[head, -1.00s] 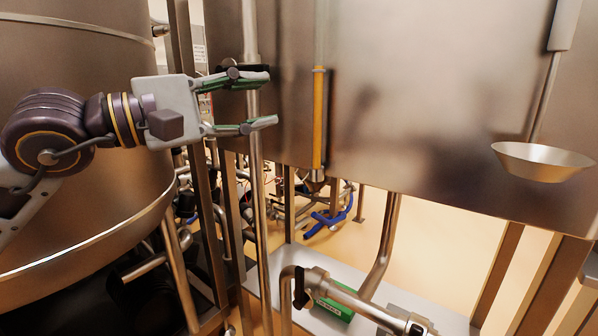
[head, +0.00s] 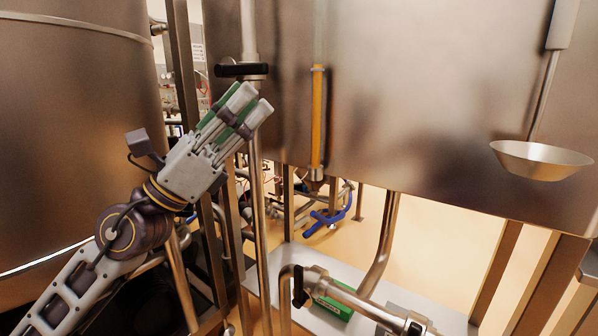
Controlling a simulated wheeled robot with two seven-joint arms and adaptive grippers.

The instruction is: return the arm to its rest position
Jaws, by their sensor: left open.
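My left gripper (head: 250,104) is in the head view, left of centre, with its arm coming in from the lower left. It points up and to the right and is empty. Its fingers are seen nearly edge-on, with green inner pads, and they are apart. The fingertips appear just below a black valve handle (head: 240,71) on a vertical pipe (head: 249,30); I cannot tell whether they touch the pipe. My right gripper is not in view.
A large steel tank (head: 70,130) stands at the left, close behind my arm. A steel hopper wall (head: 420,90) fills the upper right, with a yellow tube (head: 317,120) and a metal bowl (head: 541,160) in front. Pipes and a green box (head: 335,303) are below.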

